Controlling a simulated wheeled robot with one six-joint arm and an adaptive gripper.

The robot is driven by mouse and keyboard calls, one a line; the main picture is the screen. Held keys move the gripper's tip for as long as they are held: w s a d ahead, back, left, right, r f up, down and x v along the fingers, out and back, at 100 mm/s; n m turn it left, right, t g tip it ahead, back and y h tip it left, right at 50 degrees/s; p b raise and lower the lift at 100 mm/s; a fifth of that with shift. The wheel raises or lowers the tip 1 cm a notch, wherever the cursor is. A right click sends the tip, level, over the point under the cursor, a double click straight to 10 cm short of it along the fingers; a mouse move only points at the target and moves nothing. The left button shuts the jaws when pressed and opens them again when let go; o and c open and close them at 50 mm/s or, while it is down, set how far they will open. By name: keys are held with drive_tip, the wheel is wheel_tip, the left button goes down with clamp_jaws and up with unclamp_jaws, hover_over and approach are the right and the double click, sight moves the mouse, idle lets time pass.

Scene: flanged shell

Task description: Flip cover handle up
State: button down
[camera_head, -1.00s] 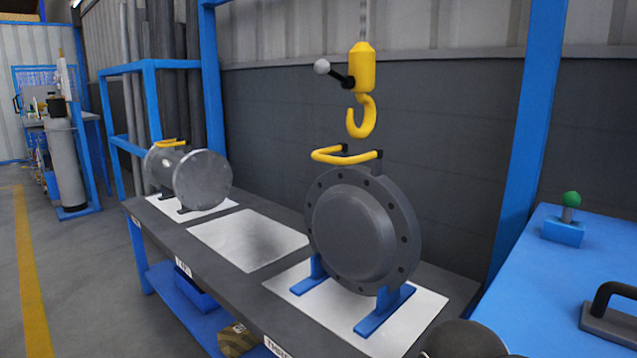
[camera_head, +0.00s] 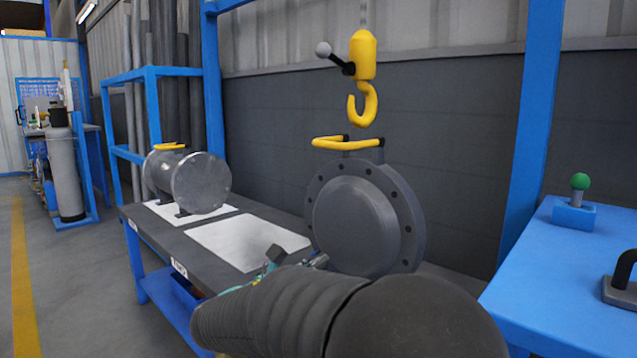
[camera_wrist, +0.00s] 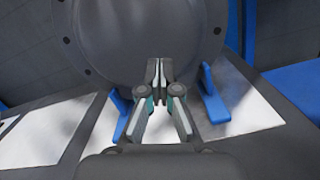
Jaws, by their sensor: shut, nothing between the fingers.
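The cover (camera_head: 359,222) is a dark grey round flanged disc with bolt holes around its rim, standing upright on the bench. Its yellow handle (camera_head: 347,142) sits at the top and sticks out roughly level, towards the left. In the wrist view the cover's face (camera_wrist: 150,45) fills the top, with blue stand feet (camera_wrist: 214,95) below. My gripper (camera_wrist: 157,66) is shut and empty in front of the lower part of the cover; I cannot tell whether it touches. In the head view my arm hides the cover's stand and most of my gripper.
A yellow hook (camera_head: 363,88) with a black lever hangs just above the handle. A grey cylindrical shell (camera_head: 200,183) with a yellow handle stands further left on the bench. A bare white plate (camera_head: 245,238) lies between them. A blue table (camera_head: 560,265) is at right.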

drive_tip(key=a+r+n+t+h, duration=0.3)
drive_tip(key=a+r+t, duration=0.1)
drive_tip(key=r, duration=0.6)
drive_tip(key=shift+s+a+n+t+h, duration=0.2)
drive_tip(key=shift+a+n+t+h, duration=0.1)
drive_tip(key=shift+a, duration=0.6)
drive_tip(key=s+a+r+x, duration=0.1)
drive_tip(key=r+x, duration=0.1)
drive_tip(key=x, duration=1.1)
drive_tip(key=shift+a+r, duration=0.15)
